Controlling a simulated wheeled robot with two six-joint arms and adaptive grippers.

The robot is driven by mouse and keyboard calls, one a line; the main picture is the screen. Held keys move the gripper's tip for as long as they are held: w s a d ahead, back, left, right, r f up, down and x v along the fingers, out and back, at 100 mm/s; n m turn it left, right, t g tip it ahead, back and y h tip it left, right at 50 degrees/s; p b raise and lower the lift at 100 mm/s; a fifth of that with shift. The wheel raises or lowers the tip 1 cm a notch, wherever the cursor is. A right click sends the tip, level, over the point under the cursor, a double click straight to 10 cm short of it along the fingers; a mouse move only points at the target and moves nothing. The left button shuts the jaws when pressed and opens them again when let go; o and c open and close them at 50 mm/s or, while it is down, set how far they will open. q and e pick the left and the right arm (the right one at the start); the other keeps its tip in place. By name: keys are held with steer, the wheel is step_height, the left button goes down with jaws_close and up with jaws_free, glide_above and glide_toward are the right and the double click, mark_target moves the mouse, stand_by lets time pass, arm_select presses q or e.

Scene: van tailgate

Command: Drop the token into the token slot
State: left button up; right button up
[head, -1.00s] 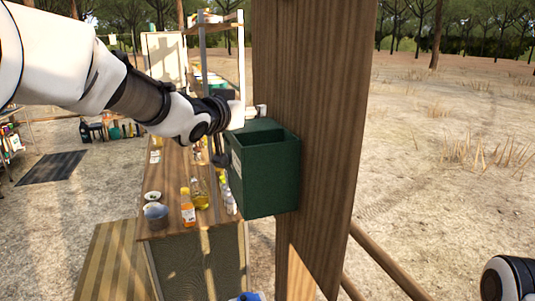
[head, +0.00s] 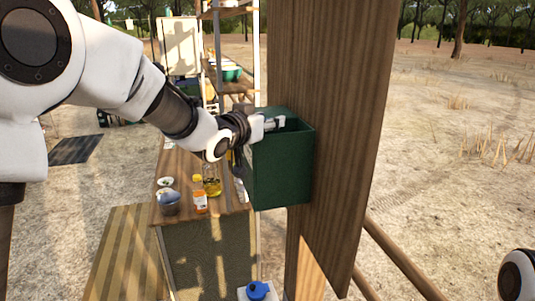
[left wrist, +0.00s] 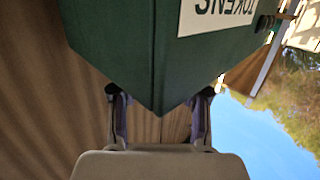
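The green token box (head: 280,180) is fixed to a wooden post and has an open top. In the left wrist view the box (left wrist: 150,50) fills the upper middle, with a white label (left wrist: 222,12) reading "TOKENS" upside down. My left gripper (head: 274,123) reaches over the box's near-left rim, with its tips at the opening. In the left wrist view its finger links stand apart, and the box corner hides the fingertips. I cannot tell whether they hold anything; no token shows. My right gripper is out of view; only part of that arm shows at lower right.
The wooden post (head: 335,130) stands right behind the box. A wooden counter (head: 190,160) below left bears an orange bottle (head: 199,194), a yellow bottle (head: 212,182) and bowls (head: 168,203). A blue-topped item (head: 258,291) is at bottom centre. Wooden rails (head: 405,262) run at lower right.

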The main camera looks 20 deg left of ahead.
arm_select(q)
steer(key=shift+o, duration=1)
steer(key=shift+s+a+r, duration=0.1)
steer(key=shift+s+r, duration=0.15)
steer(key=shift+s, duration=0.2)
steer(key=v, duration=0.8)
steer(key=s+f+n+g+y+b, duration=0.1)
steer(key=s+f+g+b, duration=0.2)
steer(key=f, duration=1.8)
steer(key=s+f+n+g+y+b, duration=0.15)
steer(key=f+g+b, duration=0.3)
steer(key=f, duration=1.65)
steer(key=s+a+f+g+b, duration=0.2)
steer(key=s+f+g+b, duration=0.6)
steer(key=s+f, duration=2.3)
steer(key=shift+f+y, duration=0.2)
steer(key=shift+y, duration=0.25)
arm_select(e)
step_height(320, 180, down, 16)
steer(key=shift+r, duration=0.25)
